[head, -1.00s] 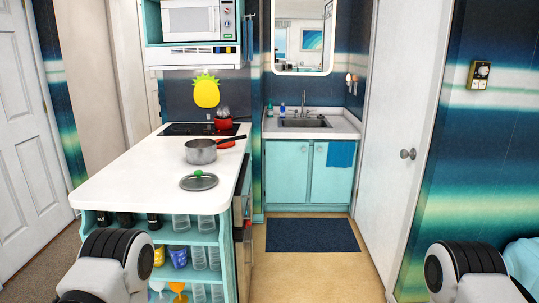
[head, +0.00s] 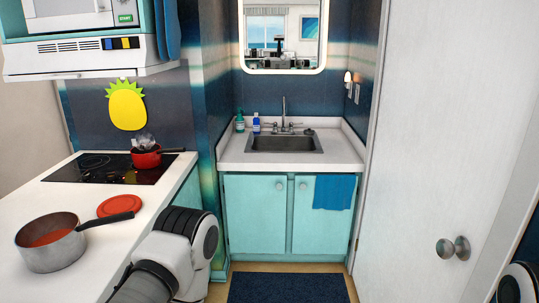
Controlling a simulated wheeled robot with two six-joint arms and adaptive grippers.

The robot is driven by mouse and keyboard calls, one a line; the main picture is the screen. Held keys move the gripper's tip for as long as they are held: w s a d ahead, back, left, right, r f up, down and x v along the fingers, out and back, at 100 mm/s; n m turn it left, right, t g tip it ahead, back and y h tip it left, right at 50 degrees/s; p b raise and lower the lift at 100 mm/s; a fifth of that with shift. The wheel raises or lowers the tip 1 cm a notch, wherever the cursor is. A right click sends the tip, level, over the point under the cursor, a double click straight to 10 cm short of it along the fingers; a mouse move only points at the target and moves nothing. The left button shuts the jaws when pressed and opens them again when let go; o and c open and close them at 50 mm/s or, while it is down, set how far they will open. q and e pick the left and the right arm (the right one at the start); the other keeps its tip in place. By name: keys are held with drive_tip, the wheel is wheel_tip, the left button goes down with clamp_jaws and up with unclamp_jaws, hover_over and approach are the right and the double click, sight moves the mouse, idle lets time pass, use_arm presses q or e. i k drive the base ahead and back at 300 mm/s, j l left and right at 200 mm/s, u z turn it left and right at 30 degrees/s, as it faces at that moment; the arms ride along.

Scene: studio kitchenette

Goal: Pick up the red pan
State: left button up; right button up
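The red pan (head: 146,158) sits on the black glass cooktop (head: 110,168) at the left. It is small, and its dark handle points right, past the cooktop's edge. Pale steam rises over it. My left arm's joint shows at the bottom, right of the counter and nearer to me than the pan. No gripper fingers show on either arm. Nothing is touching the pan.
A range hood (head: 90,54) hangs above the cooktop. The sink (head: 284,143) is at the back.

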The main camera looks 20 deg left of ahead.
sight(149, 156)
drive_tip(key=i+l+u, duration=0.15)
drive_tip(key=i+u, duration=0.3)
drive_tip(key=i+l+u, duration=0.35)
drive_tip(key=i+u, duration=0.15)
drive_tip(key=i+l+u, duration=0.45)
drive_tip(key=i+l, duration=0.1)
